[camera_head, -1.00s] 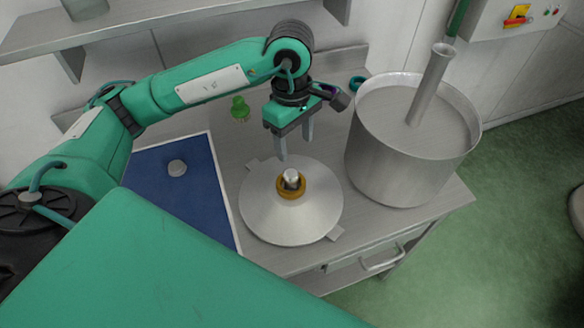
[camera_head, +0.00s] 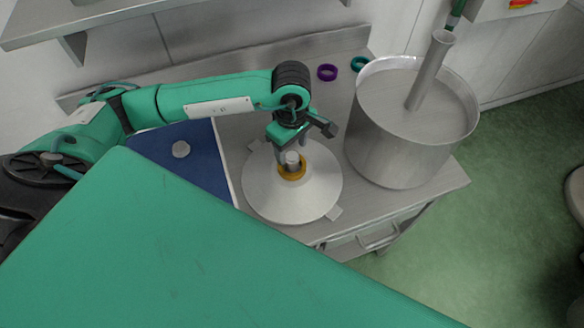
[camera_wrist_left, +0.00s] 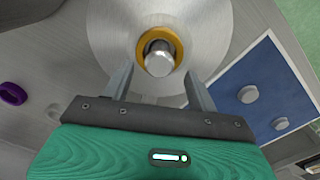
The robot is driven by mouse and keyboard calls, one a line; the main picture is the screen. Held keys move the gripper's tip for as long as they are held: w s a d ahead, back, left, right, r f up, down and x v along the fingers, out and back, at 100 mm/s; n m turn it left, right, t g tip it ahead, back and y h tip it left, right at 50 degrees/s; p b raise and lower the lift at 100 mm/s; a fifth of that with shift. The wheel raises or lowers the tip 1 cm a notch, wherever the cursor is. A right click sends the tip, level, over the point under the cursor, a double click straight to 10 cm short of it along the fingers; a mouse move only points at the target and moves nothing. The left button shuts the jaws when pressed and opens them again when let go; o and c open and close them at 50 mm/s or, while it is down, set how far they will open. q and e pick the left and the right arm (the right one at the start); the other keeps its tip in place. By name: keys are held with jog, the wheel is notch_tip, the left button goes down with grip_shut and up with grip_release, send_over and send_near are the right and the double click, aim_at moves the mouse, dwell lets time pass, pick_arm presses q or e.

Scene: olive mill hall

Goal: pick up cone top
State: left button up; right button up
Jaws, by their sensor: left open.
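The cone top (camera_head: 292,158) is a silvery knob at the centre of a wide pale metal cone (camera_head: 291,200), with an orange-yellow ring (camera_head: 291,174) around its base. In the left wrist view the knob (camera_wrist_left: 160,58) lies beyond and between the two fingers. My left gripper (camera_head: 290,158) is over the cone, open, its fingers pointing down close to the knob. In the left wrist view its fingers (camera_wrist_left: 158,85) are spread to either side, with nothing held. The exact height of the fingertips against the knob is hard to tell. My right gripper is not in view.
A large steel pot (camera_head: 400,150) with an upright tube stands right of the cone. A blue mat (camera_head: 205,165) with a grey disc (camera_head: 181,149) lies to the left. A purple ring (camera_head: 327,72) and a teal ring (camera_head: 360,63) lie behind. My own green body covers the foreground.

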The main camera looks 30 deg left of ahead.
aim_at(292, 156)
pick_arm(q)
jog(key=shift+f+p, duration=0.35)
jog(key=shift+f, duration=1.15)
jog(key=shift+c, duration=0.2)
grip_shut()
jog(key=shift+w+r, duration=0.1)
jog(key=shift+r, duration=0.05)
